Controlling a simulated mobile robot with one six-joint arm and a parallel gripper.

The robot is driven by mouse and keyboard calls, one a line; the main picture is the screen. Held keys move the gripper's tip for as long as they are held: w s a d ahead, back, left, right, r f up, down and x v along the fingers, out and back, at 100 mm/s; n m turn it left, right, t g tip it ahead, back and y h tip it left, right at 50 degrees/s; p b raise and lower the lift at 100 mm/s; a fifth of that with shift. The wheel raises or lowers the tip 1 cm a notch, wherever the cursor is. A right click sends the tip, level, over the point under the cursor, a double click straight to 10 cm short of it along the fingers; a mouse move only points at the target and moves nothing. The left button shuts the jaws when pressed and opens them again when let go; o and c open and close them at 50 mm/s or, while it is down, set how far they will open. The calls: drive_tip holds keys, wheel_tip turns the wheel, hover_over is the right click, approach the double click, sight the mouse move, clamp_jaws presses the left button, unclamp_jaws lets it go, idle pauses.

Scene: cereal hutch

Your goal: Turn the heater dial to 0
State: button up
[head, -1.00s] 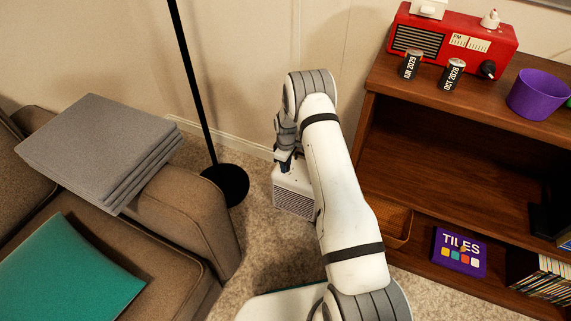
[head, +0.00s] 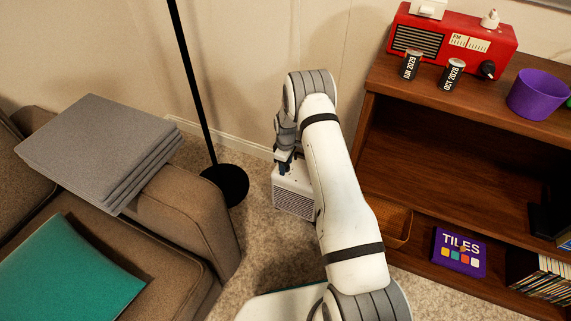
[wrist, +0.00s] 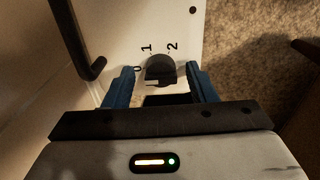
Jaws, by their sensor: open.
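The heater (head: 294,192) is a small white box with a grille, standing on the carpet beneath my arm in the head view. In the wrist view its pale top panel (wrist: 184,22) carries the dark round dial (wrist: 160,68). The marks 0, 1 and 2 are printed around the dial. I cannot tell clearly which mark the dial points to. My gripper (wrist: 161,75) is open, with one blue finger on each side of the dial. I cannot tell whether the fingers touch it. In the head view my gripper (head: 285,168) is at the heater's top.
A black handle (wrist: 85,50) stands beside the dial. The black lamp base (head: 228,184) and sofa (head: 190,215) are left of the heater. The wooden hutch (head: 375,150) is on the right, with a wicker basket (head: 398,224) low inside. Some carpet is clear in front.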

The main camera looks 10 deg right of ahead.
wheel_tip(320, 180, up, 8)
drive_tip(key=p, duration=0.2)
drive_tip(key=shift+p, duration=0.4)
drive_tip(key=shift+f, duration=0.1)
drive_tip(key=s+r+m+p, duration=0.2)
drive_tip(key=s+r+p, duration=0.25)
drive_tip(key=r, duration=0.85)
drive_tip(key=s+r+m+t+p, duration=0.1)
drive_tip(key=s+r+p, duration=0.3)
drive_tip(key=r, duration=0.9)
drive_tip(key=s+r+m+p, duration=0.2)
drive_tip(key=r+p, duration=0.4)
drive_tip(key=r, duration=0.8)
drive_tip(key=s+r+m+t+p, duration=0.1)
drive_tip(key=s+r+m+p, duration=0.5)
drive_tip(key=s+r+p, duration=0.9)
drive_tip(key=shift+s+r+t, duration=0.3)
drive_tip(key=shift+s+r, duration=5.4)
drive_tip(key=shift+s, duration=0.6)
